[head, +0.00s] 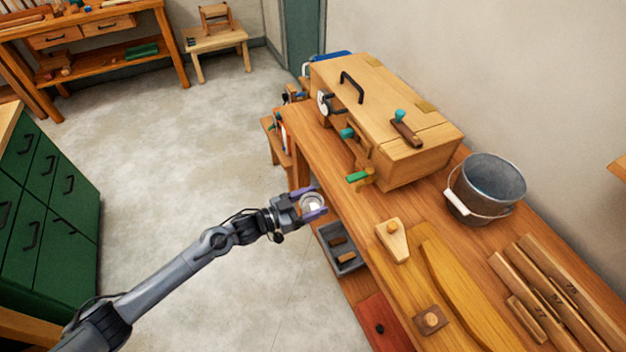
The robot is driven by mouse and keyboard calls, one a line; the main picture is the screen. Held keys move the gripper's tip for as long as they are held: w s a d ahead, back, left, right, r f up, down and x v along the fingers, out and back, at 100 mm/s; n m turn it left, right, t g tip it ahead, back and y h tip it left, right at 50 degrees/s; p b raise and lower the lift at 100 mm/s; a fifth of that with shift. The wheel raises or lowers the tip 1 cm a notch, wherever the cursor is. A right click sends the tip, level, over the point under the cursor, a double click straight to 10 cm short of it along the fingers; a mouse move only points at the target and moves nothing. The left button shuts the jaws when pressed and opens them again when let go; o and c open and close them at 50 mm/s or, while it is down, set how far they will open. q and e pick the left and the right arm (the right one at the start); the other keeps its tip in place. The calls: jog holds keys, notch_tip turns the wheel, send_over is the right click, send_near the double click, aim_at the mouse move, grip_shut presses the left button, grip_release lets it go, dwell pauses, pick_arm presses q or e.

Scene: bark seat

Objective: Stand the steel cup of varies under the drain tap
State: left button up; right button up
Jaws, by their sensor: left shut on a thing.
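My left gripper (311,204) is shut on the small steel cup (313,202), with its purple fingers on either side. The cup's round, pale opening faces up toward the camera; what is inside is too small to tell. The cup is beside the left edge of the wooden bench, not under the tap. The drain tap (366,181), with a green handle, sticks out low at the near end of the wooden steam box (400,98). The tap is up and to the right of the cup in the picture, apart from it. My right gripper is out of view.
A metal bucket (487,187) stands right of the box on the bench (470,235). A wooden wedge block (393,240), a curved board (452,285) and several wood strips (555,290) lie nearer. A grey tray (341,249) is below the bench edge. The floor (190,170) left is clear.

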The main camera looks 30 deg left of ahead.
pick_arm(q)
jog(key=shift+f, duration=0.1)
jog(key=shift+s+f, duration=0.1)
jog(key=shift+f, duration=0.1)
jog(key=shift+w+d+f+b, duration=0.2)
jog(key=shift+d+f+b, duration=0.25)
jog(key=shift+b, duration=0.3)
jog(key=shift+w+d+f+b, duration=0.6)
jog(key=shift+w+d+b, duration=0.6)
jog(key=shift+w+b, duration=0.35)
jog(key=shift+w+d+f+b, duration=0.55)
jog(key=shift+w+d+b, duration=0.7)
jog(key=shift+w+b, duration=0.25)
jog(key=shift+w+d+f+b, duration=0.6)
jog(key=shift+w+d+b, duration=0.6)
jog(key=shift+w+b, duration=0.35)
jog(key=shift+b+x, duration=0.4)
jog(key=shift+x, duration=0.5)
jog(key=shift+w+d, duration=0.1)
jog(key=shift+d, duration=0.05)
jog(key=shift+f, duration=0.25)
